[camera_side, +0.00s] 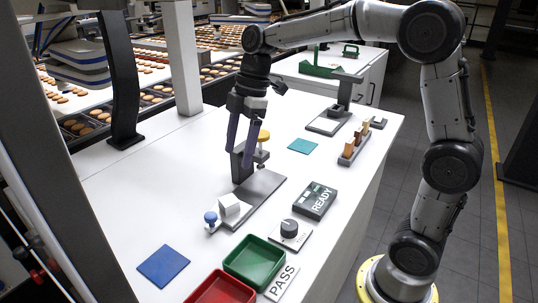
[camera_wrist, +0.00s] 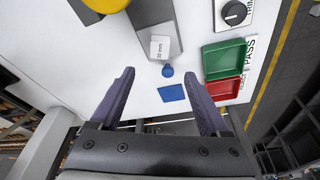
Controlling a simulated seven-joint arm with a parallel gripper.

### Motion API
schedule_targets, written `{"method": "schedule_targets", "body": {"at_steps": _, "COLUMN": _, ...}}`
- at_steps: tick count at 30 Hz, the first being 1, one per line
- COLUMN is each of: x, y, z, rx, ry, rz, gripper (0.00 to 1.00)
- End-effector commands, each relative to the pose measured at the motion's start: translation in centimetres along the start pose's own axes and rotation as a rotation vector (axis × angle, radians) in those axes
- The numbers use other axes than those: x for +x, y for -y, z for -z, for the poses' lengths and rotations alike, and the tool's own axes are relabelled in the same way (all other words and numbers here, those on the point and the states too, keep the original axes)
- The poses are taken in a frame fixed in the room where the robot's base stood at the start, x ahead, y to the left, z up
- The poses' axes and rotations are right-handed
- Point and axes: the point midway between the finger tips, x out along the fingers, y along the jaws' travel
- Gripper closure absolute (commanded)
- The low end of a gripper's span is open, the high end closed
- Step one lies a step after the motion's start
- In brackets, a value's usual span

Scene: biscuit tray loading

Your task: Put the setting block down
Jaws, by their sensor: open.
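The white setting block (camera_side: 229,203), with "mm" lettering on top in the wrist view (camera_wrist: 160,47), rests at the end of a dark grey gauge base (camera_side: 262,188). A blue knob (camera_side: 211,217) is right beside the block; I cannot tell whether they are joined. My gripper (camera_side: 237,160) is open and empty, pointing down above the gauge area, apart from the block. In the wrist view my fingertips (camera_wrist: 157,72) are spread wide, with the block beyond them. The gauge's yellow knob (camera_side: 264,135) is behind my fingers in the side view.
A blue square (camera_side: 163,266), a green tray (camera_side: 255,260), a red tray (camera_side: 221,290) and a dial (camera_side: 290,229) are at the near end. A READY box (camera_side: 315,201) and a rack of wooden pieces (camera_side: 355,142) stand right. A teal square (camera_side: 303,146) lies flat.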

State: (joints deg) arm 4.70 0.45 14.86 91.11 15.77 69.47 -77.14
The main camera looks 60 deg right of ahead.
Motion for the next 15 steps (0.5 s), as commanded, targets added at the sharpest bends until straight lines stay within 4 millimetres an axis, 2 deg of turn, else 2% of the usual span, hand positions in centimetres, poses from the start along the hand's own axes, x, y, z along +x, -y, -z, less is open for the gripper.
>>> {"method": "schedule_targets", "body": {"at_steps": 4, "x": -0.6, "y": 0.8, "z": -0.2, "rx": 0.036, "ry": 0.003, "rz": -0.017, "gripper": 0.21}}
{"method": "schedule_targets", "body": {"at_steps": 7, "x": -1.7, "y": 3.0, "z": -1.0, "rx": 0.141, "ry": 0.012, "rz": -0.064, "gripper": 0.21}}
{"method": "schedule_targets", "body": {"at_steps": 12, "x": -3.5, "y": 9.3, "z": -3.8, "rx": 0.462, "ry": -0.002, "rz": -0.203, "gripper": 0.21}}
{"method": "schedule_targets", "body": {"at_steps": 15, "x": -3.6, "y": 12.9, "z": -5.9, "rx": 0.662, "ry": -0.040, "rz": -0.289, "gripper": 0.21}}
